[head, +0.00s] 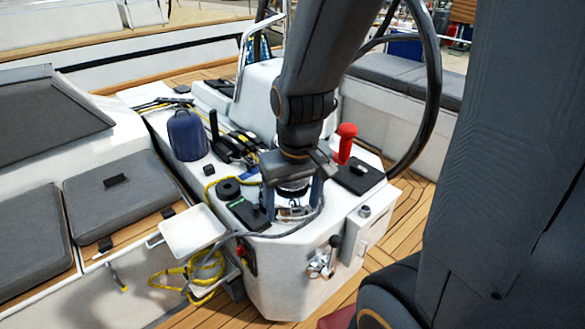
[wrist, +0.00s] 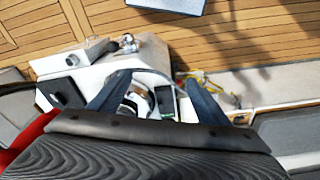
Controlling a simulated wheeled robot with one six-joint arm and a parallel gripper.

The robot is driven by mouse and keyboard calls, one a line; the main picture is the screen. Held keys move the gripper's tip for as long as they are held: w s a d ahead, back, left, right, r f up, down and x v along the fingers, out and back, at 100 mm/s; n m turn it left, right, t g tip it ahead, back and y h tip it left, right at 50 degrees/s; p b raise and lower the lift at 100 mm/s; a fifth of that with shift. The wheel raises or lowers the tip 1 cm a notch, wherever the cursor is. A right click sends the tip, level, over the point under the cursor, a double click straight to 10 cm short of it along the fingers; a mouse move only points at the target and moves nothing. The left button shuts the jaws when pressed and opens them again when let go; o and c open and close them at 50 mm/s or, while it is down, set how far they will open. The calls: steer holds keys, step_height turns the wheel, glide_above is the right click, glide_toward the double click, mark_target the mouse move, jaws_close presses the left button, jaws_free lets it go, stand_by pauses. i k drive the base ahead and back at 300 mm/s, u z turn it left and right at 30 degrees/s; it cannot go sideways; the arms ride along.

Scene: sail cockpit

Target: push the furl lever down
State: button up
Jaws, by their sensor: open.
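A lever with a dark round knob (head: 335,241) and a chrome mount (head: 319,265) stands on the front face of the white console (head: 285,275). It looks like the furl lever, but no label is readable. The knob points up. Chrome fittings (wrist: 128,43) that appear to be this mount show at the console's far edge in the wrist view. My gripper (head: 293,203) is open and points down over the console top, above and behind the lever, apart from it. In the wrist view my gripper's two fingers (wrist: 158,80) are spread, with a round metal winch (wrist: 138,101) seen between them.
A red handle (head: 346,143) stands upright right of my gripper. A dark phone-like device (head: 248,214), blue container (head: 187,135) and white side tray (head: 192,231) are on the left. Yellow rope (head: 205,268) hangs below the tray.

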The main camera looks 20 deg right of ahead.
mark_target(213, 113)
steer(key=u, duration=0.45)
steer(key=k, duration=0.55)
steer(key=u, duration=0.9)
steer(key=k, duration=0.75)
steer(key=u, duration=0.65)
steer(key=i, duration=1.7)
steer(key=z, duration=1)
steer(key=i, duration=0.95)
steer(key=z, duration=1.45)
steer(key=i, duration=0.35)
steer(key=z, duration=1.8)
steer(key=k, duration=0.45)
